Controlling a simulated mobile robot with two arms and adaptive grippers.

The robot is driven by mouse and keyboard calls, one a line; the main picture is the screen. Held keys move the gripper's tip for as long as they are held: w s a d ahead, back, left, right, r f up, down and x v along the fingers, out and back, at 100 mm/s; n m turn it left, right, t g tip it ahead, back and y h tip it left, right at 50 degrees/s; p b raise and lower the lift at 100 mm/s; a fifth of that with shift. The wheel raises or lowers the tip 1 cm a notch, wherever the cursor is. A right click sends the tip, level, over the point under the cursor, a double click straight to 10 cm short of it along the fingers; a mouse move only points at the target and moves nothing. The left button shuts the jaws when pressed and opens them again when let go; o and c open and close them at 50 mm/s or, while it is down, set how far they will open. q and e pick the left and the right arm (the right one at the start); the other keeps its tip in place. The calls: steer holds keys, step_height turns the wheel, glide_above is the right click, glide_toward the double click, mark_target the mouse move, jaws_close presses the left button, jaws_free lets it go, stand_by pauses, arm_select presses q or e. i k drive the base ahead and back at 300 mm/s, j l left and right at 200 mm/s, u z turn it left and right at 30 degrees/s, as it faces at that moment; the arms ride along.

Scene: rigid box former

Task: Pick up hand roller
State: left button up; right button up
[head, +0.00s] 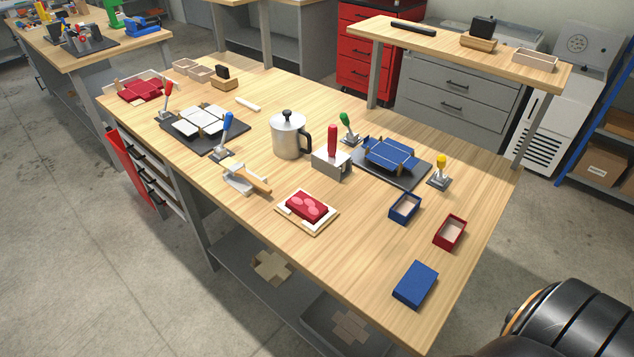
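What looks like the hand roller (246,180), with a light wooden handle and a pale metal head, lies on the wooden workbench (290,258) near its front left edge. Its handle points to the lower right, and its head lies at the upper left. Nothing touches or covers it. Neither of my grippers is in view.
A blue-handled clamp (224,138) stands just behind the roller. A tray with a red piece (307,207) lies to its right, and a metal pot (289,135) and red-handled block (332,158) stand behind. The front right holds blue (405,207) and red (450,232) boxes.

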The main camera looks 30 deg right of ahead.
mark_target(329, 153)
steer(key=z, duration=0.4)
steer(key=i+j+z, duration=0.25)
steer(key=z, duration=0.2)
steer(key=i+j+z, duration=0.15)
steer(key=j+z, duration=0.3)
steer(key=i+j+z, duration=0.15)
steer(key=j+z, duration=0.25)
steer(key=l, duration=0.1)
